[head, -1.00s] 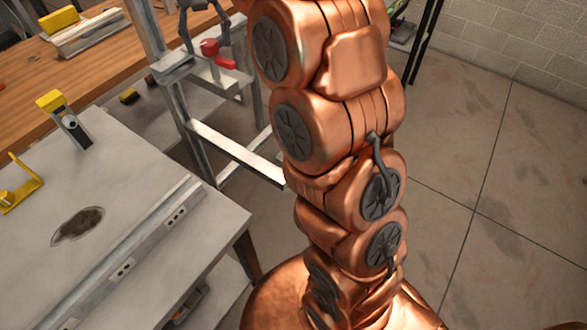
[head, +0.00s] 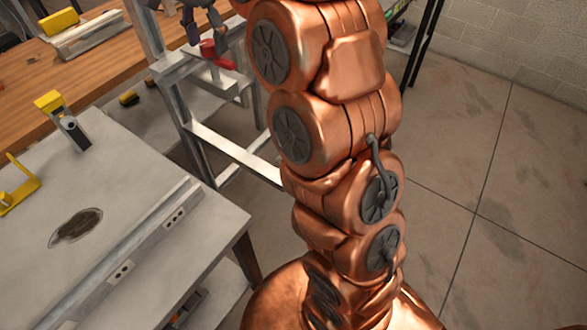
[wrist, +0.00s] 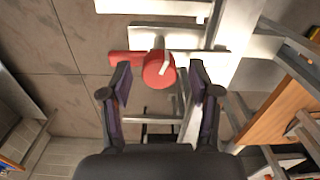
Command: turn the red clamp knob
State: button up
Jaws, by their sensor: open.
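The red clamp knob (wrist: 158,72) shows in the wrist view as a round red piece with a pale bar across it. A flat red part (wrist: 124,58) sticks out to its left. In the head view the knob (head: 209,49) sits on a metal frame, partly behind my gripper (head: 206,32). In the wrist view my gripper (wrist: 160,85) is open, one dark finger on each side of the knob. The knob lies between and slightly beyond the fingertips, with gaps visible on both sides. Whether it is within finger depth cannot be told.
The metal frame (head: 230,150) stands beside a wooden bench (head: 60,90). A dark shelf rack (head: 425,45) stands at the back. Open concrete floor (head: 480,180) lies to the right.

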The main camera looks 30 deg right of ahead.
jog(key=m, duration=0.4)
jog(key=m+p, duration=0.1)
jog(key=m, duration=0.2)
jog(key=shift+a, duration=0.1)
jog(key=m+p, duration=0.2)
jog(key=p, duration=0.1)
jog(key=shift+r, duration=0.3)
jog(key=m+p, duration=0.1)
jog(key=p, duration=0.2)
jog(key=shift+m, duration=0.3)
jog(key=shift+p, duration=0.3)
jog(key=shift+f+m+p, duration=0.2)
jog(key=shift+m+p, duration=0.4)
jog(key=shift+p, duration=0.5)
